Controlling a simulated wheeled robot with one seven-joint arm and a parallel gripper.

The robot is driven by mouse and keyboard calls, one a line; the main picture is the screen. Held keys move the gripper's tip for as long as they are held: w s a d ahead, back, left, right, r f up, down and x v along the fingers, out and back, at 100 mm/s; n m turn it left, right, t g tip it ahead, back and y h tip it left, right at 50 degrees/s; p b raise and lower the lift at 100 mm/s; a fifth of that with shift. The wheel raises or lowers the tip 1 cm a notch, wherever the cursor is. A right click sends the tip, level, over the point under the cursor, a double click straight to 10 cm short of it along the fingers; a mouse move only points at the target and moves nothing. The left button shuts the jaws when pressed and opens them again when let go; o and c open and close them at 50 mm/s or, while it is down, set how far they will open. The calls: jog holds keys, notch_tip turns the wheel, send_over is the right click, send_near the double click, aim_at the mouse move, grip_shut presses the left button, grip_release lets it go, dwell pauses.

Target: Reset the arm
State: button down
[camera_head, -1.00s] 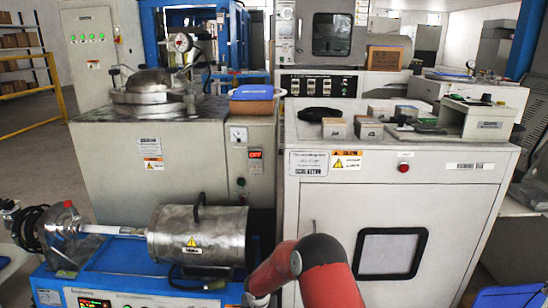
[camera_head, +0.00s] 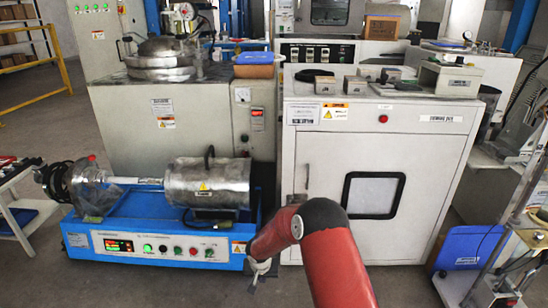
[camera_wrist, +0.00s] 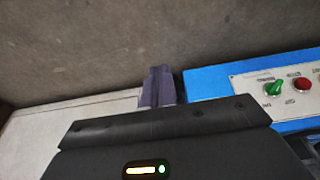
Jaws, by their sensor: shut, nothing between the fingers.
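My red and black arm reaches up from the bottom of the head view and bends down to the left. My gripper (camera_head: 258,274) hangs at its end, low in front of the blue tube furnace unit (camera_head: 160,245). In the wrist view the two dark purple-grey fingers of my gripper (camera_wrist: 159,88) lie side by side with nothing between them. The blue unit's panel (camera_wrist: 290,85) with a green knob and a red button shows at the right of the wrist view.
A white cabinet (camera_head: 430,150) stands right behind my arm, with small boxes on top. A metal cylinder (camera_head: 207,185) lies on the blue unit. A wheeled stand (camera_head: 500,240) and a blue bin (camera_head: 468,248) are at the right. Grey floor (camera_head: 180,285) is free in front.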

jog(key=s+d+r+h+p, duration=0.1)
jog(key=s+d+r+p, duration=0.2)
jog(key=r, duration=0.8)
jog(key=s+d+r+t, duration=0.1)
jog(key=s+d+r, duration=0.35)
jog(key=r, duration=0.75)
jog(key=s+d+r+h+p, duration=0.1)
jog(key=d+r+p, duration=0.1)
jog(key=d+r, duration=0.65)
jog(key=s+d+r+p, duration=0.2)
jog(key=s+r+p, duration=0.1)
jog(key=s+r, duration=1.1)
jog(key=s+d+r+t+y+p, duration=0.1)
jog(key=s+r, duration=0.3)
jog(key=s, duration=0.8)
jog(key=shift+s+d+t+y+p, duration=0.2)
jog(key=shift+s+t+y+p, duration=0.1)
jog(key=shift+y+p, duration=0.3)
